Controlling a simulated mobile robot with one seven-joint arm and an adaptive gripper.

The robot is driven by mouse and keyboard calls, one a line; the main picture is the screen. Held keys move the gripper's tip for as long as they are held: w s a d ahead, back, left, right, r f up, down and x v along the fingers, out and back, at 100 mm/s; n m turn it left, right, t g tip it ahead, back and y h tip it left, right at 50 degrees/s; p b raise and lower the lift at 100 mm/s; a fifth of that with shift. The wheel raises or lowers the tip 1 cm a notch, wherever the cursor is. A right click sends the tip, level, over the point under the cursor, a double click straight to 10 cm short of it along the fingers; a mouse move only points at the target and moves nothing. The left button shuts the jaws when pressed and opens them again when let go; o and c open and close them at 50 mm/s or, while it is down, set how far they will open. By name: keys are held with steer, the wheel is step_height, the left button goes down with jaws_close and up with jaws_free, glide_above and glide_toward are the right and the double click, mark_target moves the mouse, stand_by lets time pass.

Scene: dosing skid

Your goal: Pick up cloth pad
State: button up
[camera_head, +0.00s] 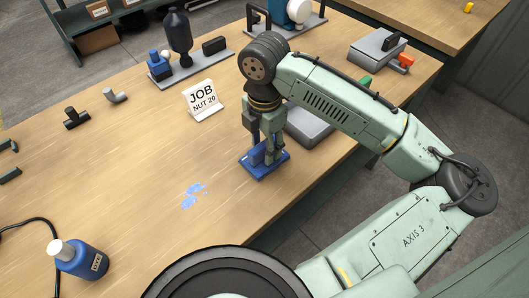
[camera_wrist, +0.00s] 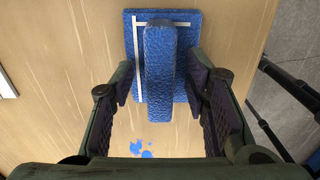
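The cloth pad (camera_head: 272,168) is a blue textured block with a raised blue ridge, lying flat on the workbench near its front edge. In the wrist view the pad (camera_wrist: 185,88) has a white line along its top and left side, and its ridge stands up between my fingers. My gripper (camera_head: 264,149) points down over the pad. In the wrist view my gripper (camera_wrist: 162,80) is open, with one finger on each side of the ridge and a visible gap on both sides. In the head view the fingers partly hide the ridge.
A blue spill (camera_head: 193,194) lies left of the pad. A grey tray-like block (camera_head: 310,125) is close behind my gripper. A "JOB NUT 20" sign (camera_head: 203,99) stands further back. A blue bottle (camera_head: 78,258) stands at front left. The bench's middle left is mostly clear.

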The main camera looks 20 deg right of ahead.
mark_target(264, 145)
jaws_close()
stand_by(0.3)
steer(key=shift+r, duration=0.15)
steer(key=shift+r, duration=0.25)
steer(key=r, duration=0.1)
steer(key=r+b, duration=0.1)
steer(key=shift+s+a+r, duration=0.1)
steer(key=shift+s+r, duration=0.1)
steer(key=shift+r, duration=0.15)
steer(key=s+a+b, duration=0.2)
steer(key=s+a, duration=0.1)
steer(key=s, duration=0.4)
steer(key=s+a+r+b, duration=0.1)
steer(key=s+a+b, duration=0.2)
steer(key=s, duration=0.4)
steer(key=shift+s+r, duration=0.2)
steer(key=shift+r, duration=0.05)
